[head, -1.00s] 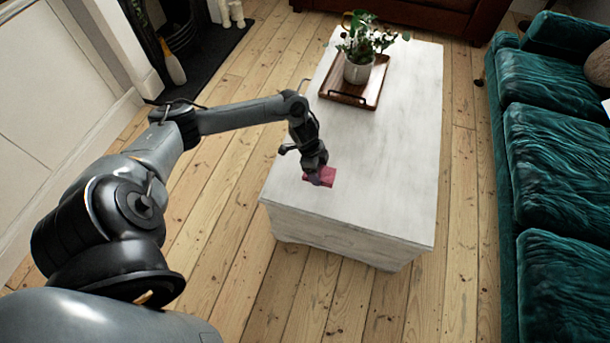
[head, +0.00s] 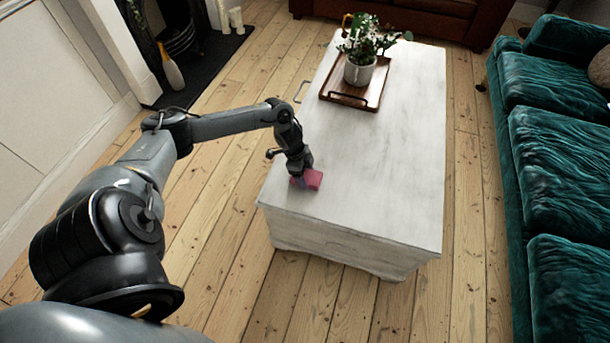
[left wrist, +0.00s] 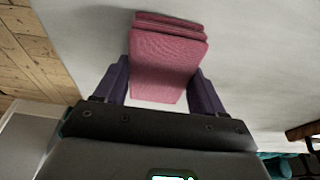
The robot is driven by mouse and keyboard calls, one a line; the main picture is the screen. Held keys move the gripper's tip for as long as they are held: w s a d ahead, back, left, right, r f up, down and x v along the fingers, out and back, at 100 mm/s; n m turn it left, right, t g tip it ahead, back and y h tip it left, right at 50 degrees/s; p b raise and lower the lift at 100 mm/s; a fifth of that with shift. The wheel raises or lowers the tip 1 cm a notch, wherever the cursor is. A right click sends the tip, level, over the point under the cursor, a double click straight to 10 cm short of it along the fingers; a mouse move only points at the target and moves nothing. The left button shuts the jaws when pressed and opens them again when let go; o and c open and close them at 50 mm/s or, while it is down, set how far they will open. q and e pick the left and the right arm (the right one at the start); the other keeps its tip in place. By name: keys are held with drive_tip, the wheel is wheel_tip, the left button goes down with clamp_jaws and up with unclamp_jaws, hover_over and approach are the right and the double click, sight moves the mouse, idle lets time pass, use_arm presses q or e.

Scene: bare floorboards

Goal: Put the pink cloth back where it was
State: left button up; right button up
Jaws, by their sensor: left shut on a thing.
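The pink cloth (head: 313,179) is a small folded bundle at the near left part of the white table top (head: 385,170). My left gripper (head: 301,178) is over it, pointing down, and is shut on it. In the left wrist view the folded layers of the cloth (left wrist: 168,62) lie between the two purple fingers (left wrist: 160,90), with the table top close behind. I cannot tell whether the cloth touches the table. My right gripper is not in view.
A wooden tray (head: 338,96) with a potted plant (head: 360,68) stands at the far end of the table. A green sofa (head: 560,150) is on the right. The table's middle and right are clear. Bare floorboards (head: 235,180) surround it.

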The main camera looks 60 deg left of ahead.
use_arm(q)
drive_tip(key=shift+w, duration=0.1)
drive_tip(key=o, duration=1)
